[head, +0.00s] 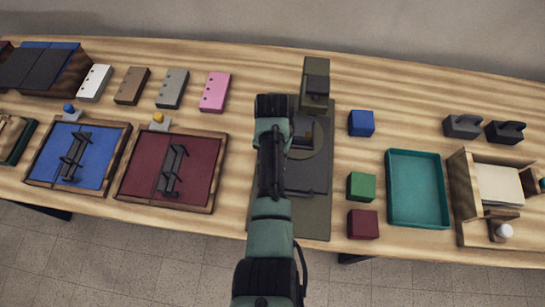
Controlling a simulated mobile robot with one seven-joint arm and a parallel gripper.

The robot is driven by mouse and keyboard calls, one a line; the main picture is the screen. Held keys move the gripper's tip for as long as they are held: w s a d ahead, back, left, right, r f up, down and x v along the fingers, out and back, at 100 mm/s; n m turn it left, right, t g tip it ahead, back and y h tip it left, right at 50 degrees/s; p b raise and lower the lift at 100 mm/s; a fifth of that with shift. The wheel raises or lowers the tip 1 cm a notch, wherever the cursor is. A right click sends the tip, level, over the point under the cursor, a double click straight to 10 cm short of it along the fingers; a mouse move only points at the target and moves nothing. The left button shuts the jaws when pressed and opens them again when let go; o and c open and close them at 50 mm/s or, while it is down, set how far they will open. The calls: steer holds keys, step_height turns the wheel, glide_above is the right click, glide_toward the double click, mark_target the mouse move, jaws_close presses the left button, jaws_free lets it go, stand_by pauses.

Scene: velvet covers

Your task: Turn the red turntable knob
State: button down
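A dark olive stand (318,215) with a round disc (322,170) and an upright block-headed post (316,85) is at the middle of the table; the disc looks like the turntable. My arm (272,165) reaches over its left side and covers much of it. I cannot make out a red knob; it may be hidden behind my arm. The end of my arm is over the disc area, beside the post. My gripper's fingers are hidden by the arm links, so whether they are open or touching anything does not show.
Blue (361,123), green (361,187) and dark red (363,224) blocks stand right of the stand, near a teal tray (445,190) and a wooden box (467,238). Blue (94,145) and maroon (140,165) framed panels lie left. Several small blocks line the back left.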

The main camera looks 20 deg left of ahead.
stand_by(0.5)
steer(key=shift+c, duration=1.5)
jaws_free()
step_height(320, 180, up, 13)
